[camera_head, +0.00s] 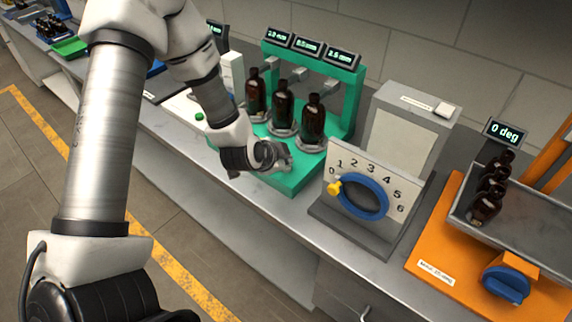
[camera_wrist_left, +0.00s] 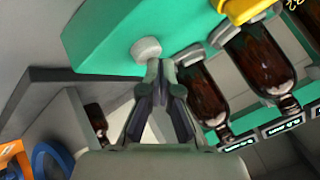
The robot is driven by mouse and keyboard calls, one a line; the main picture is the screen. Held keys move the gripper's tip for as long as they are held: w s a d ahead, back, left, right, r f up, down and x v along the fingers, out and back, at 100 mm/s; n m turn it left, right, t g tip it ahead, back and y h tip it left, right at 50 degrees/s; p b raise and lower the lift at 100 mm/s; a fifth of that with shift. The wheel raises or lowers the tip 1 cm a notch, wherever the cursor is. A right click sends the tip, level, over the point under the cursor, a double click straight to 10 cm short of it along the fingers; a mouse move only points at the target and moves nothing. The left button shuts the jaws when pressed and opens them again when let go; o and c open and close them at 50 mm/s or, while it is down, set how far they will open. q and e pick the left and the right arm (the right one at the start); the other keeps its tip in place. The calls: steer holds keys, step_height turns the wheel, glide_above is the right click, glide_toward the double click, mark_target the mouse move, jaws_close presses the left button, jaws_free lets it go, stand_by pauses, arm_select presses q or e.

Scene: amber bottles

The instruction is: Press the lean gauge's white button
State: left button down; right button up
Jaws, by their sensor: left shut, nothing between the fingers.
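The lean gauge is a green stand (camera_head: 354,92) with three small displays on top and three amber bottles (camera_head: 312,122) standing on its round seats. Its white button (camera_wrist_left: 147,49) shows in the left wrist view on the green base (camera_wrist_left: 100,38). My left gripper (camera_head: 286,158) is over the front of the green base in the head view, shut and empty. In the wrist view its closed fingertips (camera_wrist_left: 160,66) are right beside the button's edge; I cannot tell whether they touch. In the head view the gripper makes the button hard to make out. My right gripper is not in view.
A panel with a blue ring dial (camera_head: 362,212) and yellow pointer stands right of the gauge, before a grey box (camera_head: 402,138). An orange tilting stand (camera_head: 432,240) with several bottles and a "0 deg" display is farther right. The bench's front edge is below the gripper.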

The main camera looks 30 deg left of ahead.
arm_select(q)
steer(key=shift+f, duration=0.3)
stand_by(0.5)
steer(key=shift+r+p, duration=0.9)
steer(key=shift+r, duration=0.1)
step_height(320, 180, up, 5)
steer(key=p, duration=0.5)
stand_by(0.5)
